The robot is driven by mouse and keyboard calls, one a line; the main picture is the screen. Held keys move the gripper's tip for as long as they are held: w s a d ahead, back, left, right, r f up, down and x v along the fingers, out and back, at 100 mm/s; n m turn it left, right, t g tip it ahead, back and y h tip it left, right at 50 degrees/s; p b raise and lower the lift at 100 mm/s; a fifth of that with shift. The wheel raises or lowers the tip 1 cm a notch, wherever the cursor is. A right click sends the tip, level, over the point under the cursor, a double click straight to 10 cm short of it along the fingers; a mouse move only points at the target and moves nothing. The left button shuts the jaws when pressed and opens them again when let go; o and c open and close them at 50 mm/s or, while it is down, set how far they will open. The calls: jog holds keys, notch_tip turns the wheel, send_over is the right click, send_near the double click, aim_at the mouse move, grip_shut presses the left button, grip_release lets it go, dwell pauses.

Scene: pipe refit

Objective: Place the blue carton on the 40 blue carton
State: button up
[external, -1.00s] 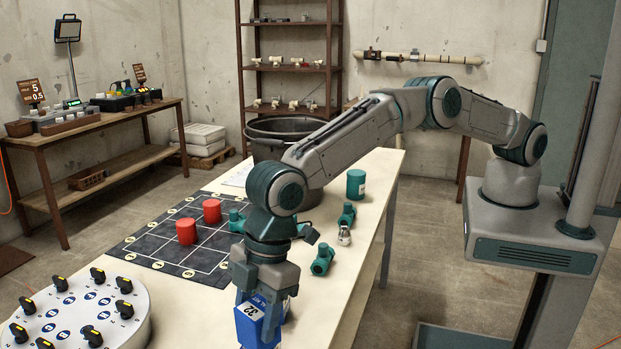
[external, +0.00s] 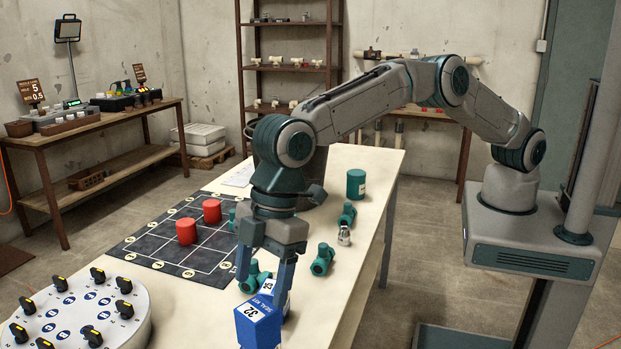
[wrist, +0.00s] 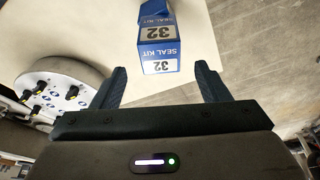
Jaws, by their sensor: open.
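A blue-and-white carton (external: 258,327) marked 32 and SEAL KIT stands at the near end of the pale table. It also shows in the wrist view (wrist: 160,65). A second blue-and-white carton (external: 287,302) shows partly behind it in the external view; its number is not clear. I cannot tell whether the two touch or are stacked. No label reading 40 is legible. My gripper (external: 265,275) is open and empty just above the cartons, pointing down. In the wrist view its fingers (wrist: 161,72) are spread to either side of the 32 carton, apart from it.
A round white dial board (external: 75,315) with black knobs is at left. A dark grid mat (external: 150,245) holds two red cylinders (external: 187,231). Teal fittings (external: 322,260) and a teal canister (external: 356,183) stand right of the mat. The table's right edge is close.

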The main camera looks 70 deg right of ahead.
jog(key=w+d+r+m+t, duration=0.1)
jog(key=w+d+r, duration=0.1)
jog(key=d+r, duration=0.6)
jog(key=w+d+r+m, duration=0.2)
jog(key=d+r, duration=0.4)
jog(key=d, duration=0.4)
jog(key=s+d+r+m+h, duration=0.1)
jog(key=s+d+r+m, duration=0.1)
jog(key=d, duration=0.7)
jog(key=s+d+r+m+h, duration=0.1)
jog(key=d+r, duration=0.1)
jog(key=d, duration=0.8)
jog(key=s+d+m+t, duration=0.1)
jog(key=s+d+m, duration=0.1)
jog(key=s+d, duration=0.45)
jog(key=s+d+m, duration=0.2)
jog(key=s+d, duration=0.2)
jog(key=d, duration=0.5)
jog(key=s+d+f+m, duration=0.1)
jog(key=s+d+f, duration=0.1)
jog(key=s, duration=0.3)
jog(key=s+d+f+m, duration=0.2)
jog(key=s+d+f, duration=0.1)
jog(key=s+d, duration=0.2)
jog(key=shift+s+f+h+b, duration=0.3)
jog(key=shift+s+h, duration=0.1)
jog(key=shift+s, duration=0.15)
